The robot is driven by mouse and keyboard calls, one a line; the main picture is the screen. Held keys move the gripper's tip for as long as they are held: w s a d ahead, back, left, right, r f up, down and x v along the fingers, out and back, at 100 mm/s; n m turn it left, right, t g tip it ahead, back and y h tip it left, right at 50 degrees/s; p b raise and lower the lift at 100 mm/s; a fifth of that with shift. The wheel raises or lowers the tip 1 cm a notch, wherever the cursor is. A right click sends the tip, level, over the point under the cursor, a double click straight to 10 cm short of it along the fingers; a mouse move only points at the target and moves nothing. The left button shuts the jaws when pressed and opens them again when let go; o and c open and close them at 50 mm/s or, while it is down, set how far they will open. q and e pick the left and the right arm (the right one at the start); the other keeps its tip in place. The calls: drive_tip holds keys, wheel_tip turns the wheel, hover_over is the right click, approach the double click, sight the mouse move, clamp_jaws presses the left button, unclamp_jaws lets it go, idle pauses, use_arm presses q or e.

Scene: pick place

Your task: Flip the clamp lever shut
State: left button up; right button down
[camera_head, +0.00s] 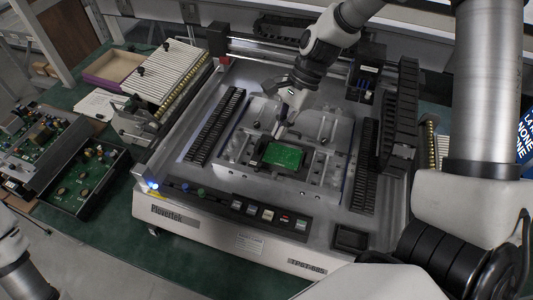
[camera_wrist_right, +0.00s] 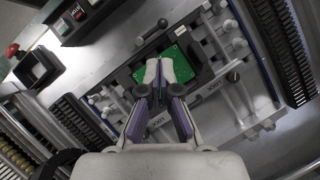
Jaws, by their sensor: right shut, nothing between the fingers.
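A green circuit board (camera_head: 283,156) sits in a metal clamp fixture (camera_head: 312,165) in the middle of the machine bed. The board also shows in the right wrist view (camera_wrist_right: 181,62), partly behind my fingertips. My left gripper is out of view.
Black slotted racks (camera_head: 215,125) flank the fixture, with another at the right (camera_head: 366,168). A button panel (camera_head: 268,214) runs along the machine's front. Open electronics boxes (camera_head: 84,182) lie at left on the green table (camera_head: 195,262). A ribbed unit (camera_head: 160,75) stands at the back left.

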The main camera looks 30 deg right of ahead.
sight(266, 158)
drive_tip(key=f, duration=0.3)
drive_tip(key=shift+w+a+f, duration=0.15)
drive_tip(key=shift+w+f, duration=0.05)
drive_tip(key=shift+w, duration=0.15)
drive_tip(key=x, duration=0.3)
drive_tip(key=b+x, duration=0.1)
drive_tip(key=x, duration=0.2)
drive_tip(key=shift+s+a+r, duration=0.1)
drive_tip(key=shift+s+a, duration=0.1)
drive_tip(key=shift+a, duration=0.15)
drive_tip(key=shift+a+f, duration=0.1)
drive_tip(key=shift+f, duration=0.2)
drive_tip(key=shift+w+f, duration=0.15)
drive_tip(key=shift+f, duration=0.05)
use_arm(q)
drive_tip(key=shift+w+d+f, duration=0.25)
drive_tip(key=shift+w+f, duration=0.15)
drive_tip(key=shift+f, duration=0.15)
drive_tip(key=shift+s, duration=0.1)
use_arm(e)
drive_tip(key=shift+r, duration=0.1)
drive_tip(key=shift+a+n, duration=0.1)
drive_tip(key=shift+n, duration=0.2)
